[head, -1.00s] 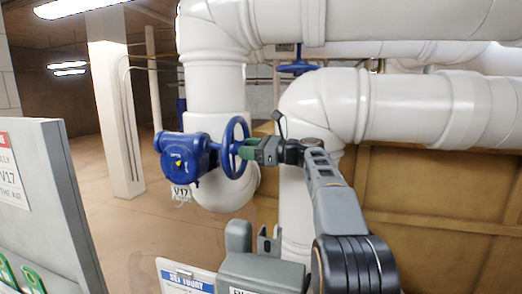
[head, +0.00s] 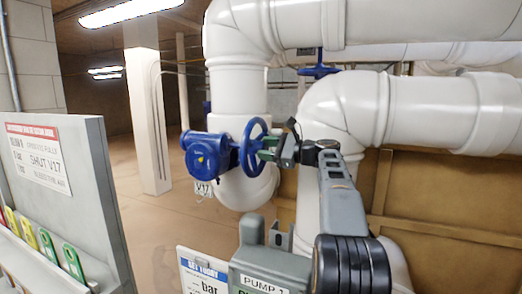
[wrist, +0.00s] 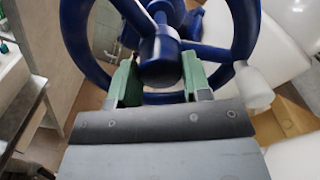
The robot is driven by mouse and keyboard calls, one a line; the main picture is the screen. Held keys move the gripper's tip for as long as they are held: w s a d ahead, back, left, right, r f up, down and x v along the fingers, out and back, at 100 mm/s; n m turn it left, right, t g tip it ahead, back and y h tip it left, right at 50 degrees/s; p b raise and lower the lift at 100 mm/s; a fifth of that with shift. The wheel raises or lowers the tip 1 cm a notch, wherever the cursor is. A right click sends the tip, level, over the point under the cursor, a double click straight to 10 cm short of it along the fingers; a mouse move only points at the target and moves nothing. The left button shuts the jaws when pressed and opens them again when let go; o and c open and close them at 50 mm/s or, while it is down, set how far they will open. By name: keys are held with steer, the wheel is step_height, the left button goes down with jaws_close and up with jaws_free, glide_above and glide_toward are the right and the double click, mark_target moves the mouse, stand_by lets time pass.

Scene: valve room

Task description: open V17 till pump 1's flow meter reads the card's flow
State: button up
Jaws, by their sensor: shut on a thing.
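The blue handwheel (head: 247,165) stands upright on a blue valve body (head: 202,158) on a white pipe. A small tag (head: 203,190) hangs below it, too small to read now. My gripper (head: 270,147) is at the wheel's near face. In the wrist view, its green-padded fingers (wrist: 160,80) are on either side of the wheel's hub (wrist: 158,65), among the spokes, shut on the wheel. A card (head: 205,272) at the bottom shows "bar" under a blue heading; its figures are cut off or unreadable. A grey box labelled "PUMP 1" (head: 265,284) is beside it; no meter reading is legible.
A panel (head: 85,165) at left bears a red-headed sign (head: 40,158) with "SHUT V17" and several coloured tags below. Large white pipes (head: 435,105) fill the right. Another blue wheel (head: 319,71) is behind them. Open floor lies beyond the panel.

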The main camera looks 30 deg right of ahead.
steer(key=o, duration=1.3)
steer(key=shift+c, duration=0.2)
steer(key=shift+s, duration=0.1)
steer(key=p+v, duration=0.1)
steer(key=v, duration=1.2)
steer(key=shift+s+d, duration=0.25)
